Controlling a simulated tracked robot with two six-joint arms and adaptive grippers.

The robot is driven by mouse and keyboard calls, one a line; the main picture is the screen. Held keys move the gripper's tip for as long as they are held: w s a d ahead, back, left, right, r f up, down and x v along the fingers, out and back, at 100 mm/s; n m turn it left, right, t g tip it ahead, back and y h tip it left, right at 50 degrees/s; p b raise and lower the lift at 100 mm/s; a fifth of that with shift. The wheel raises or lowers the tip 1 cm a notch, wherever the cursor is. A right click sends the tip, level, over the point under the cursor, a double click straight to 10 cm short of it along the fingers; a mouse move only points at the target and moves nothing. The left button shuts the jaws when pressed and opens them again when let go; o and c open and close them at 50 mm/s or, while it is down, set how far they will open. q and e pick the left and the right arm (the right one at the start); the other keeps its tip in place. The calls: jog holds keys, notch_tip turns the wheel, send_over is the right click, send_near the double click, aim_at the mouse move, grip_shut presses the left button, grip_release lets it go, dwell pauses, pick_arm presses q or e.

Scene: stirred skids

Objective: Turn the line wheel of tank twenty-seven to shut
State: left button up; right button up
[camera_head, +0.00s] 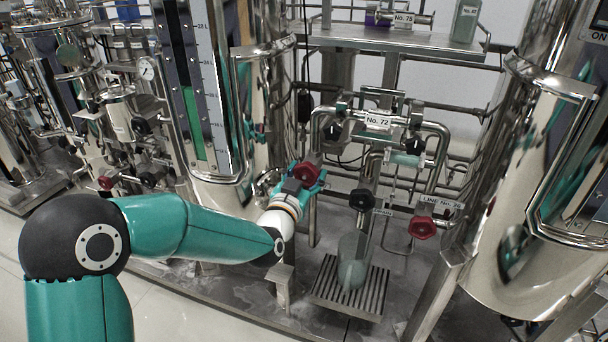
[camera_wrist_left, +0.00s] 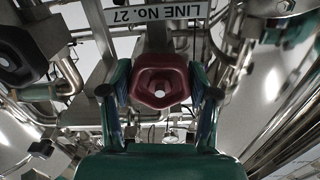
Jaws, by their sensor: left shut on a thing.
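A dark red line wheel (camera_head: 305,174) sits low on the left side of the middle pipework, beside a polished tank with a level gauge. My left gripper (camera_head: 301,183) reaches it from the front and is shut on it, one finger on each side. In the left wrist view the red wheel (camera_wrist_left: 160,82) lies between the two fingers (camera_wrist_left: 160,98). A white label (camera_wrist_left: 158,20) above it appears upside down and seems to read LINE NO. 27. I cannot tell the wheel's turn angle. My right gripper is not in view.
A second red wheel (camera_head: 422,227) hangs to the right under another line label (camera_head: 441,202). A black drain wheel (camera_head: 361,200) stands between them, near a glass bottle (camera_head: 352,262) on a grate (camera_head: 337,300). A large steel tank (camera_head: 520,215) is at right.

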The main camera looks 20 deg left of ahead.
pick_arm(q)
jog(key=shift+f, duration=0.35)
jog(key=o, duration=1.1)
jog(key=shift+o, duration=0.3)
jog(key=shift+r, duration=0.2)
jog(key=s, duration=1.2)
jog(key=shift+a, duration=0.2)
